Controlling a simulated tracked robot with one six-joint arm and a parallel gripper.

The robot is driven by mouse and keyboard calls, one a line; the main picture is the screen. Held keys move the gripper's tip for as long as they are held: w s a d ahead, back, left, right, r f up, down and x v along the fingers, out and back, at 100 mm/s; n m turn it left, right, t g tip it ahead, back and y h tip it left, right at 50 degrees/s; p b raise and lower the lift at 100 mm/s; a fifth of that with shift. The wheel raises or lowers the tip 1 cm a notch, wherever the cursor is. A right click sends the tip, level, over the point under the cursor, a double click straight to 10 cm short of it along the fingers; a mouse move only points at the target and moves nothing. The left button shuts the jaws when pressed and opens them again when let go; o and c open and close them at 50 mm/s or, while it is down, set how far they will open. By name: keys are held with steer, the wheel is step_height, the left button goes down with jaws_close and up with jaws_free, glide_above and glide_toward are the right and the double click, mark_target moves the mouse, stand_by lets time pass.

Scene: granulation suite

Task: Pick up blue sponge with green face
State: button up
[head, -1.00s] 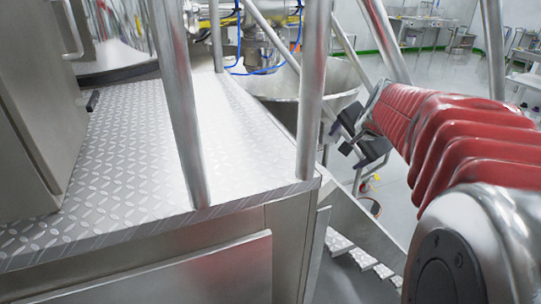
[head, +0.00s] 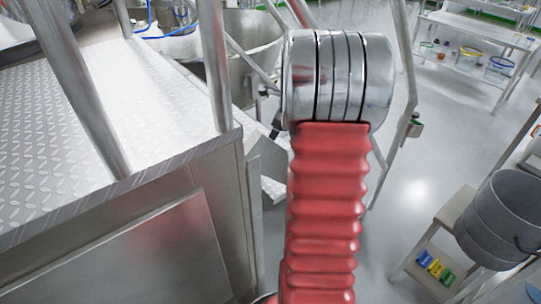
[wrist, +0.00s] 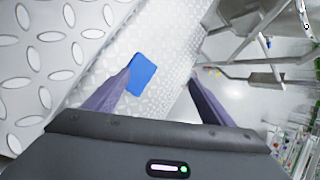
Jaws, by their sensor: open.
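A flat blue sponge (wrist: 141,74) shows in the wrist view, just left of the middle. It lies on a light patterned metal surface, partly behind the tip of the left finger. No green face can be made out on it. My gripper (wrist: 158,78) is open, with its two dark fingers spread apart. The sponge is beyond the fingertips, nearer the left one, and nothing is held. I cannot tell whether the left finger touches it. In the head view my gripper is hidden behind my red-sleeved arm, and I see no sponge.
A chequer-plate platform (head: 140,95) with upright metal posts (head: 213,60) fills the left. A large steel bowl (head: 248,42) stands behind it. At right, a grey metal bucket (head: 505,220) stands on a bench. Open floor (head: 425,140) lies between.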

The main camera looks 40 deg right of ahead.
steer(key=f+m, duration=0.2)
steer(key=s+f+m+y, duration=0.1)
steer(key=f, duration=0.1)
steer(key=f+m, duration=0.2)
steer(key=shift+s+d+m+g+y, duration=0.2)
steer(key=shift+s+m+g+y, duration=0.1)
steer(key=shift+g+y, duration=0.1)
steer(key=shift+s+f+m, duration=0.25)
steer(key=shift+f+m, duration=0.05)
steer(key=shift+m, duration=0.2)
steer(key=shift+d, duration=0.1)
steer(key=shift+f, duration=0.1)
steer(key=shift+x, duration=1.05)
steer(key=x, duration=0.5)
steer(key=shift+w, duration=0.1)
